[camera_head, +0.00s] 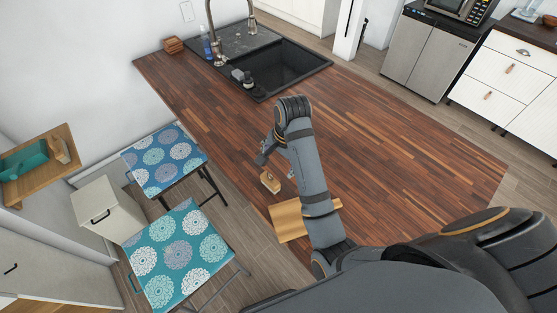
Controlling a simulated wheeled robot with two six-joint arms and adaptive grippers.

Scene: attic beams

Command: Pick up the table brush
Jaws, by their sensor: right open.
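A small light-brown wooden object that looks like the table brush (270,182) sits on the dark wooden counter (400,140) near its left edge. My right gripper (272,160) is open just above and beyond it in the picture, with nothing between the fingers. Whether a finger touches the brush cannot be told. My right forearm runs just to the right of the brush without hiding it. My left gripper is not in view.
A light wooden board (289,221) lies partly under my forearm. A black sink (283,70) with a tap, bottles (207,46) and wooden coasters (174,46) are at the far end. Two patterned stools (182,253) stand left of the counter. The counter's right side is clear.

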